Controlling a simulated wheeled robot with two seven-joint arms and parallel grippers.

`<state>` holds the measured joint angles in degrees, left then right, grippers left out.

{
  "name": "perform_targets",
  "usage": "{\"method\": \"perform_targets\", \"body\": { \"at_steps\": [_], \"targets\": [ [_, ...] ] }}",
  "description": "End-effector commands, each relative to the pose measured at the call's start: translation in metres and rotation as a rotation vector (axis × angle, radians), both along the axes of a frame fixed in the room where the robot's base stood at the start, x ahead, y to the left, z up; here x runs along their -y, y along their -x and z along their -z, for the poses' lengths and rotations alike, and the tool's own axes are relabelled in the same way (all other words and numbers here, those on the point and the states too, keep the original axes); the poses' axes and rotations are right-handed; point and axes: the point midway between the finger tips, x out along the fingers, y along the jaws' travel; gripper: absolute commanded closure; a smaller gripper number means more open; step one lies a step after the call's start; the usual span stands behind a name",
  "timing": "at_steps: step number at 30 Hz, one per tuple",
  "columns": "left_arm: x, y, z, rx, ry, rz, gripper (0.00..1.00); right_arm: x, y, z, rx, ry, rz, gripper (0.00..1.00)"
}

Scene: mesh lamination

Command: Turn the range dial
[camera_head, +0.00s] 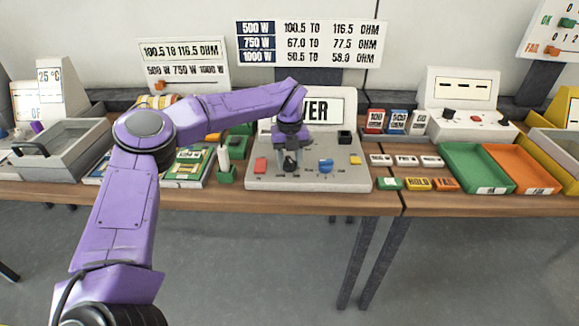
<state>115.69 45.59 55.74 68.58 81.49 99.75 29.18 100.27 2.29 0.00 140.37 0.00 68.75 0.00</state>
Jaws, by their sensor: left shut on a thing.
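The grey control unit (310,181) stands on the bench with a sign (325,108) ending in "VER", partly hidden by my left arm. A black dial (290,166) sits on its sloped front panel. My left gripper (290,158) points down over this dial and is shut on it; the fingers hide part of it. A blue knob (326,165) is to its right, a red button (260,165) to its left, and a small yellow piece (355,159) at the far right. The panel lettering is too small to read. My right gripper is not in view.
A green holder with a white tool (223,155) stands close left of the unit. Small tags (417,184), a green tray (474,167) and an orange tray (522,168) lie to the right. A grey lidded box (62,150) is at the left. Wall signs hang behind.

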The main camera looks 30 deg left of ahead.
Motion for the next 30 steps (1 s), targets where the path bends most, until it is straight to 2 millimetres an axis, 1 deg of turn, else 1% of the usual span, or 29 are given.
{"method": "perform_targets", "body": {
  "at_steps": [1,9,16,28,29,30],
  "targets": [
    [0.0,0.0,0.003,0.002,-0.001,-0.029,0.87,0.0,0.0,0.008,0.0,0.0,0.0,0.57],
    [0.0,0.0,0.001,0.001,-0.001,-0.152,0.87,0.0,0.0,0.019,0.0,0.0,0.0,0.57],
    [0.0,0.0,0.0,0.001,-0.001,-0.193,0.87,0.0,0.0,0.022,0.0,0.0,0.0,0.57],
    [0.0,0.0,0.0,0.001,-0.001,-0.199,0.87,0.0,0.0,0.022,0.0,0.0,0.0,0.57],
    [0.0,0.0,0.0,0.001,-0.001,-0.199,0.5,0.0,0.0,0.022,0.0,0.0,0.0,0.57],
    [0.0,0.0,0.0,0.001,-0.001,-0.199,0.37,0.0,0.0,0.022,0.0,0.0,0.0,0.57]
  ]
}}
